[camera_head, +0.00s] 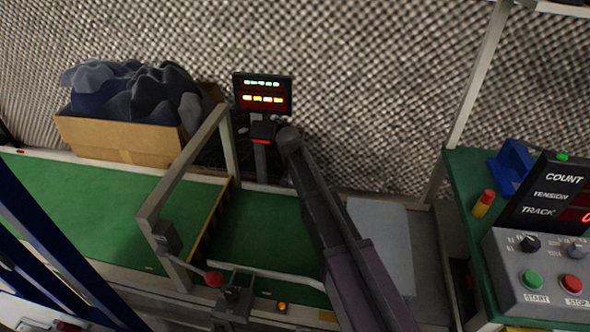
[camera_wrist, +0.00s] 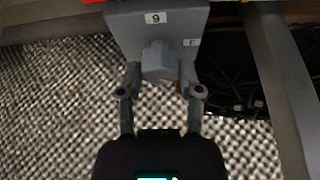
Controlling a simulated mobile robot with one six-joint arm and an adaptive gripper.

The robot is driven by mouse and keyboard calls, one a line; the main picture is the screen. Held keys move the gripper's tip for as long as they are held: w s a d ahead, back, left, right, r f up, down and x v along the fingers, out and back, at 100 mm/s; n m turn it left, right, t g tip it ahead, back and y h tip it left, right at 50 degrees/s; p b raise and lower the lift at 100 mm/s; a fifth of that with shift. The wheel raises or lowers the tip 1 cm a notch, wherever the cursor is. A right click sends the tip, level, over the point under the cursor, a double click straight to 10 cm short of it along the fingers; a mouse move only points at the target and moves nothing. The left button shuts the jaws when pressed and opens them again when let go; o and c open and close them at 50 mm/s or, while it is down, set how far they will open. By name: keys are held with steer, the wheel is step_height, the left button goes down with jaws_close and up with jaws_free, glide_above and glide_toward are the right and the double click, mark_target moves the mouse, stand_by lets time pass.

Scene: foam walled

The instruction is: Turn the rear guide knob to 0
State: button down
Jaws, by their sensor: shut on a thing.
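The rear guide knob (camera_wrist: 160,55) is a grey faceted knob on a grey box (camera_wrist: 115,22) at the top of the wrist view. White labels sit on the box; one bears a numeral that reads as 6 or 9, the other is too small to read. My gripper (camera_wrist: 160,82) has one finger on each side of the knob and is shut on it. In the head view my gripper (camera_head: 272,132) is at the post below the display, where my arm hides the knob. Its pointer and exact setting cannot be told.
A display (camera_head: 263,95) with green and amber digits tops the post. A metal frame (camera_head: 187,165) spans the belt. A control panel (camera_head: 545,275) sits at right. Cables (camera_wrist: 232,80) hang beside the knob box.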

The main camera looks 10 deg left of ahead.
steer(key=shift+m, duration=0.4)
steer(key=shift+c, duration=1.3)
jaws_free()
